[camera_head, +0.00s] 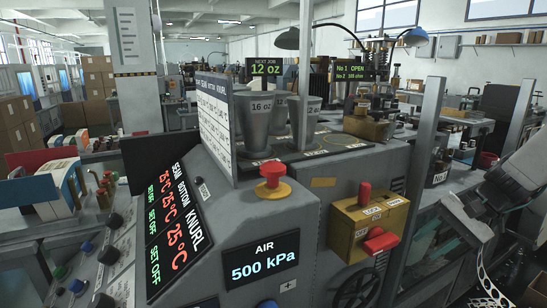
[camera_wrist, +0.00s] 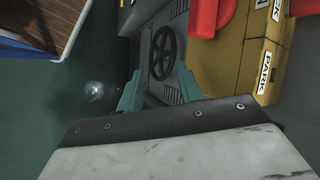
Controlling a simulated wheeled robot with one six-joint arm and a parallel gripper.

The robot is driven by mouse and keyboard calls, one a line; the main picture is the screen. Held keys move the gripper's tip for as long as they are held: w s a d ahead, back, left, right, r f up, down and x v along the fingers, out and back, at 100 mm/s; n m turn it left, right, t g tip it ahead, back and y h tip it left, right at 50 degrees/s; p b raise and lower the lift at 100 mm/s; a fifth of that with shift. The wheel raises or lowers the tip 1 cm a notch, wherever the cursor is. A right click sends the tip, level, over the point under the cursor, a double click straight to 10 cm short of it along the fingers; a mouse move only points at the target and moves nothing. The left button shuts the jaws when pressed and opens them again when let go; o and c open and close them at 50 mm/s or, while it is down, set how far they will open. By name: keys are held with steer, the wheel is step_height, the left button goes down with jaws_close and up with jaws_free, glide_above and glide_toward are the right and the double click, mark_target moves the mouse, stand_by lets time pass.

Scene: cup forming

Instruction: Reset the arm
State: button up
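My gripper (camera_wrist: 165,90) shows in the wrist view as two green fingers standing apart. It is open, and nothing shows between the fingertips. Beyond them is the grey machine side with a black handwheel (camera_wrist: 168,52) and vent slots. Part of my white arm (camera_head: 490,205) is at the right edge of the head view. I cannot make out the fingers there.
A yellow box (camera_head: 368,225) with red handles is on the machine front; it also shows in the wrist view (camera_wrist: 250,70). A red button (camera_head: 272,178) stands on the console. Metal cups (camera_head: 255,118) stand on top. Dark green floor (camera_wrist: 45,110) shows at left.

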steer(key=s+a+r+n+h, duration=0.3)
steer(key=s+a, duration=0.3)
steer(key=s, duration=0.4)
steer(key=s+a+r+n+h, duration=0.3)
steer(key=s+a+n, duration=0.2)
steer(key=s, duration=0.5)
steer(key=shift+s+a+r+n+g+h, duration=0.15)
steer(key=shift+a+r+n+g+h, duration=0.25)
steer(key=shift+a, duration=0.25)
